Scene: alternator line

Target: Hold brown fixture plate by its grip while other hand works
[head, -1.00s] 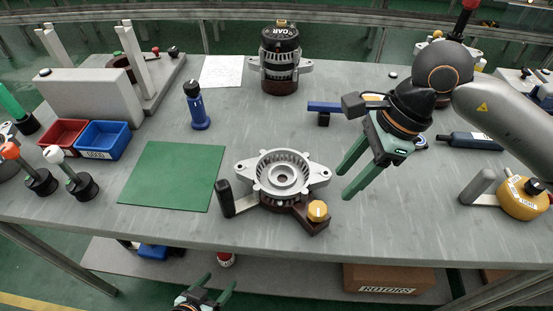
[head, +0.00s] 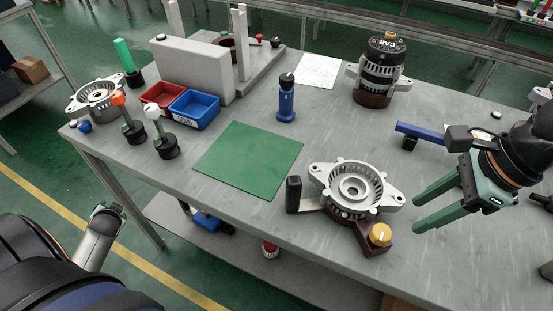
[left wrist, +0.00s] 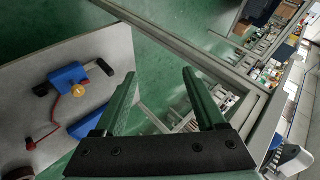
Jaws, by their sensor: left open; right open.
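The brown fixture plate (head: 376,244) lies on the grey table at the front, mostly hidden under a silver alternator housing (head: 353,187). Its upright black grip (head: 294,194) stands at its left end, and a yellow knob (head: 380,234) sits at its right. My right gripper (head: 416,210) is open and empty, its green fingers pointing left, to the right of the housing and apart from it. My left gripper (left wrist: 160,76) is open and empty in the left wrist view, beside the lower shelf. In the head view my left arm is at the lower left, away from the plate.
A green mat (head: 248,160) lies left of the grip. Blue bin (head: 194,110), red bin (head: 163,97) and a blue-handled tool (head: 286,103) stand behind. A black-topped alternator (head: 378,72) stands at the back. The table's front edge runs close to the plate; a lower shelf (left wrist: 95,55) is below.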

